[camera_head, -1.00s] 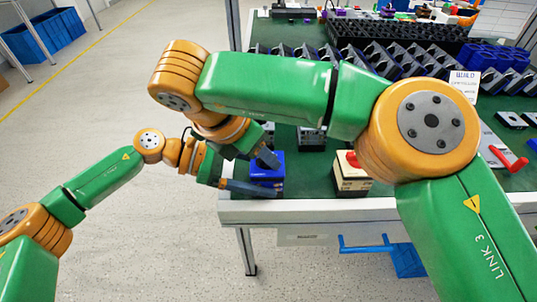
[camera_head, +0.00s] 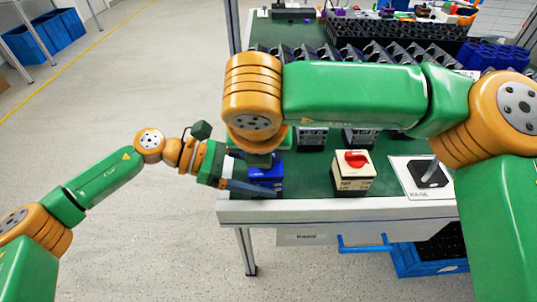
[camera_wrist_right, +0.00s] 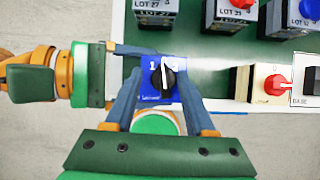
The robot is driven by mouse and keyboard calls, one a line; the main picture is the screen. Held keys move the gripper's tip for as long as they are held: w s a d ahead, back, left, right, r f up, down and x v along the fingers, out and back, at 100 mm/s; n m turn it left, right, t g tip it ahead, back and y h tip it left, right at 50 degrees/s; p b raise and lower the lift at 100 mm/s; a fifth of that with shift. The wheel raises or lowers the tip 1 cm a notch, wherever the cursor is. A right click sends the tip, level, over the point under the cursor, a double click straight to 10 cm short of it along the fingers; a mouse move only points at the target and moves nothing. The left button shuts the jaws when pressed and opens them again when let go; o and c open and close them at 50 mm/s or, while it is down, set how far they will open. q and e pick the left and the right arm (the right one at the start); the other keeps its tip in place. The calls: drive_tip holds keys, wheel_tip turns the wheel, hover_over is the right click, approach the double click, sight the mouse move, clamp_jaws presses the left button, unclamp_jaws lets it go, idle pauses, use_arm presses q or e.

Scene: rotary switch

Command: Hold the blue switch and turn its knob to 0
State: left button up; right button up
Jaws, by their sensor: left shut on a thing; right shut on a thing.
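The blue switch (camera_head: 264,176) stands on the green table near its front left corner. In the right wrist view I look down on its blue top face (camera_wrist_right: 150,94), with a black knob (camera_wrist_right: 169,80) bearing a white pointer line. The pointer stands nearly upright in that view, beside a white 1 on its left and another mark on its right. My left gripper (camera_head: 256,187) reaches in from the left and is shut on the switch body. My right gripper (camera_wrist_right: 160,84) is shut on the knob from above; its wrist hides the knob in the head view.
A beige switch with a red knob (camera_head: 352,183) stands to the right. Beyond it lies a white plate (camera_head: 408,177) with a black handle. Several grey switches (camera_wrist_right: 232,16) stand behind. The table's front edge (camera_head: 340,211) runs close to the blue switch.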

use_arm(q)
drive_tip(key=shift+a, duration=0.15)
use_arm(e)
drive_tip(key=shift+a+r, duration=0.1)
drive_tip(key=shift+a, duration=0.15)
drive_tip(key=shift+d+r, duration=0.1)
drive_tip(key=shift+r, duration=2.3)
use_arm(q)
drive_tip(key=o, duration=1.2)
drive_tip(key=shift+o, duration=0.2)
drive_tip(key=v, duration=1.2)
